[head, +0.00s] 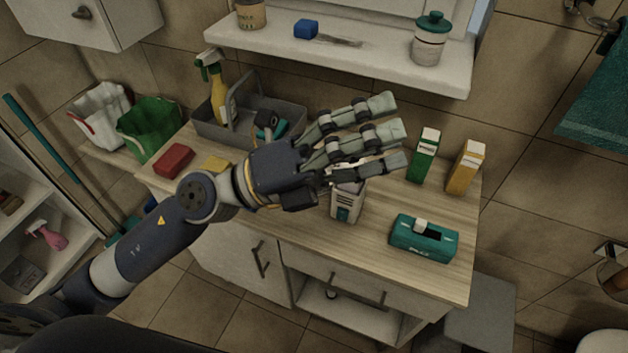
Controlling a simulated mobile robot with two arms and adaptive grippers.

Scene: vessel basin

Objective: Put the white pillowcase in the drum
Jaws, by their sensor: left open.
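My left gripper (391,131) reaches in from the left over the wooden-topped cabinet (300,240). Its fingers are spread and point right; it is open and nothing shows between them. It covers part of a white carton (346,206) on the countertop. I see no drum. I cannot make out a white pillowcase; a white bag-like container with red edges (98,112) stands at the left beside a green one (150,128). My right gripper is not in view.
A grey caddy with a spray bottle (218,92), a red block (174,159), green (425,156) and yellow (466,167) cartons and a teal tissue box (423,238) are on the countertop. A shelf (375,65) hangs above. Tiled floor is clear in front.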

